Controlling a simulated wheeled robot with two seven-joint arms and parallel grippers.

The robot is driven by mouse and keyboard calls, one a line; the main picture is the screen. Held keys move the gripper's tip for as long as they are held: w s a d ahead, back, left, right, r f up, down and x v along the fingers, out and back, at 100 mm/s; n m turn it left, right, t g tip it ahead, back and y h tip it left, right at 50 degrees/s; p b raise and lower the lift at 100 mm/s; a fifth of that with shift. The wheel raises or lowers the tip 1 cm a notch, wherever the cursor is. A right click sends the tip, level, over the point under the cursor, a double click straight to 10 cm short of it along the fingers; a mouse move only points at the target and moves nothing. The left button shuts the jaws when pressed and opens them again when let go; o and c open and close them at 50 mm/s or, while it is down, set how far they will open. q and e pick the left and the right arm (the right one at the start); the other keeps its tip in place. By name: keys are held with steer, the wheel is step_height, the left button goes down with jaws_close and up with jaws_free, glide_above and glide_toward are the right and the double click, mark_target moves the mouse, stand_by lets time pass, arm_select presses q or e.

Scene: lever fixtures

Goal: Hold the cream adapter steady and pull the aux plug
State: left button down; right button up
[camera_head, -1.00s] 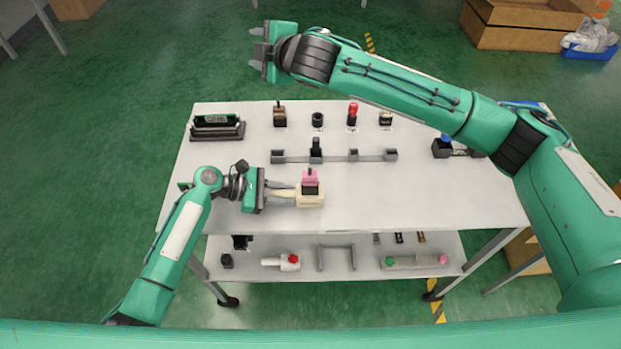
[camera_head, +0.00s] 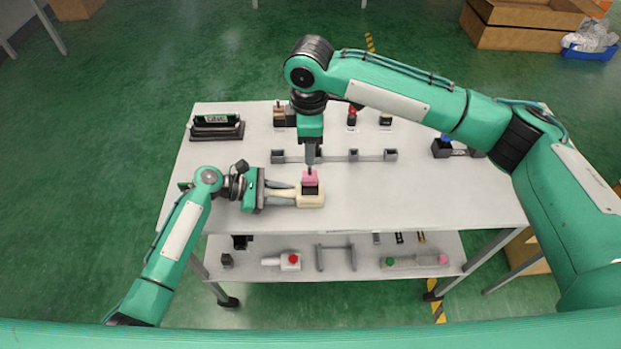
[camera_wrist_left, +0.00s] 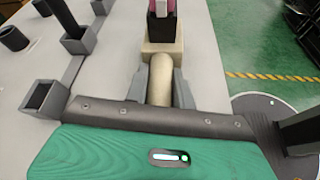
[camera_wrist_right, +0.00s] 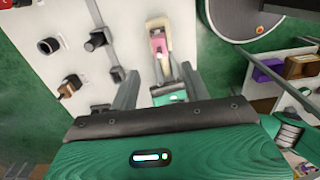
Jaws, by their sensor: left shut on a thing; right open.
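The cream adapter (camera_head: 312,201) sits on the table near its front edge, with a handle pointing left. It also shows in the left wrist view (camera_wrist_left: 163,52). The pink and black aux plug (camera_head: 310,182) stands upright in its top; it also shows in the right wrist view (camera_wrist_right: 157,43). My left gripper (camera_head: 288,195) is shut on the adapter's handle, one finger on each side in the left wrist view (camera_wrist_left: 160,88). My right gripper (camera_head: 311,160) points down behind and above the plug. Its fingers are apart and empty in the right wrist view (camera_wrist_right: 159,80).
A grey rail with sockets (camera_head: 375,156) runs across the table behind the adapter. Several small fixtures stand along the back, including a red-topped one (camera_head: 352,114). A black rack (camera_head: 217,128) is at the back left. The table right of the adapter is clear.

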mark_target(310, 174)
step_height(310, 174, down, 12)
steer(key=shift+r, duration=0.25)
stand_by(0.3)
jaws_close()
stand_by(0.4)
